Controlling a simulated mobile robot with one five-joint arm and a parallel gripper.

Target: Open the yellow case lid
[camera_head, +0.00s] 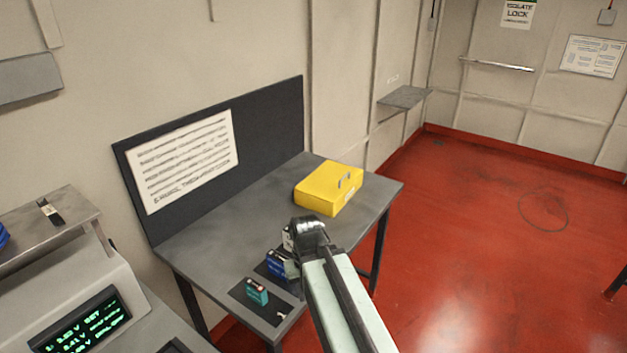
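The yellow case (322,190) sits near the far right end of the grey table (215,235). Its lid is down and a small grey handle (344,181) shows on it. My gripper (292,255) is at the end of my pale arm, in front of the case and nearer the camera, apart from it in the picture. The fingers are small and partly hidden by the wrist, so I cannot tell whether they are open or shut, or whether they touch the blue battery (276,262) beside them.
A teal battery (256,291) stands on a dark mat (273,315) at the table's near end. A dark back panel with a white notice (183,160) rises behind the table. A machine with a green-lit display (83,325) stands at lower left. The red floor at right is mostly clear.

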